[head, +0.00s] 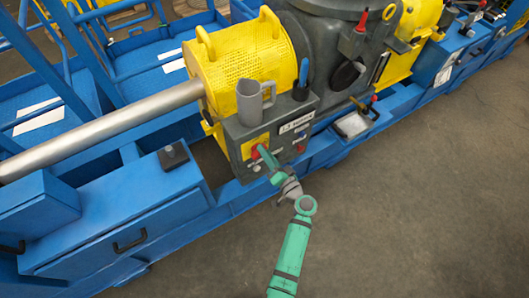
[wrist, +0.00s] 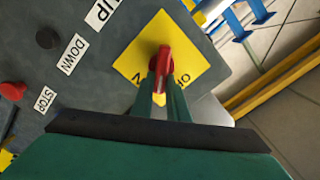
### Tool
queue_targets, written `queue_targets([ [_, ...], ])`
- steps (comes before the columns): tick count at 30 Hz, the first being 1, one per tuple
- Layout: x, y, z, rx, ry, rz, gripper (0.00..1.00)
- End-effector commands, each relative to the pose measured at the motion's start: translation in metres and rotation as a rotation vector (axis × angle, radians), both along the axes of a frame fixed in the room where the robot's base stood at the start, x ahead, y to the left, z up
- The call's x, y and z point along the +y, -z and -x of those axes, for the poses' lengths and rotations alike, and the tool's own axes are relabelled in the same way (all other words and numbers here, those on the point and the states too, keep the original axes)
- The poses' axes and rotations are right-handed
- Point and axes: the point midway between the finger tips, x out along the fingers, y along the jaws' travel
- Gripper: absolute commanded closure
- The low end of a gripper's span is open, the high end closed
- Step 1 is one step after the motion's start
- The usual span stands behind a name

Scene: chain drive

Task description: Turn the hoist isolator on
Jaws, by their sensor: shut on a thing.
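The hoist isolator is a red rotary handle (wrist: 164,62) on a square yellow plate (wrist: 190,40), fixed to a grey control box (head: 240,135). In the head view the yellow plate (head: 250,144) shows on the box's front, left of the label. My green gripper (wrist: 161,97) is shut on the red handle, with one finger on each side of it. The handle's yellow-marked end points down in the wrist view. The plate's lettering is partly hidden behind the fingers. In the head view my gripper (head: 263,153) reaches the box from the front.
The box carries a black button (wrist: 47,38), a red button (wrist: 13,90) and labels UP, DOWN and STOP. A grey jug (head: 255,100) and a dark cup (head: 301,91) holding a blue-handled item stand on top. Open floor (head: 420,200) lies in front.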

Motion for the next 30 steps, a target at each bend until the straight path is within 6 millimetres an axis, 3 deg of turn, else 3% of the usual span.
queue_targets([
  [15, -0.005, 0.008, 0.0, 0.226, 0.002, -0.395, 1.0],
  [30, -0.006, 0.012, 0.0, 0.325, 0.004, -0.564, 1.0],
])
